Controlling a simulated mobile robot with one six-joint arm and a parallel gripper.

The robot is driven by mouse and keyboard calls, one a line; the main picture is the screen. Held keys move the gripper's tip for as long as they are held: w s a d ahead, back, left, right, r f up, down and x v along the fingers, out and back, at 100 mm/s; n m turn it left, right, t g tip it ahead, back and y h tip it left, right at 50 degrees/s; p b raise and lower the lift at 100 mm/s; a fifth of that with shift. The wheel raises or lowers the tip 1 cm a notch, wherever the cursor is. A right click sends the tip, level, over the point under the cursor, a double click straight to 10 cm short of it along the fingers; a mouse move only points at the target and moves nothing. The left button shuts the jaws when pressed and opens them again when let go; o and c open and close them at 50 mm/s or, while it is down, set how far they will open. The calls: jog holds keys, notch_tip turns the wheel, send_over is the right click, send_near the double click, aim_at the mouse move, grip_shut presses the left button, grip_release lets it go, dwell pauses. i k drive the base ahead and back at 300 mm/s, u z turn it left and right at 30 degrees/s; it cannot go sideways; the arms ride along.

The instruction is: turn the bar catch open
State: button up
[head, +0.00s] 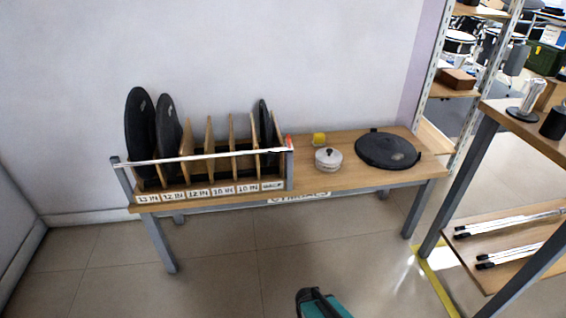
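A wooden rack with slots (222,178) stands on the left part of a bench. A thin pale bar (205,157) runs across its front, from the grey left post (124,180) to the grey right post (290,170). A small red-orange piece (289,141) sits at the top of the right post, by the bar's end. It looks like the bar catch, but it is too small to tell which way it is turned. Black discs (140,125) stand in the rack behind the bar.
On the bench (345,178), right of the rack, are a small yellow item (319,139), a white lidded pot (328,161) and a flat black disc (388,150). Shelving (455,85) and another table (520,130) stand at right. The floor in front (215,265) is mostly clear.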

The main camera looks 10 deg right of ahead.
aim_at(290, 147)
jog(key=i, duration=0.9)
jog(key=z, duration=0.05)
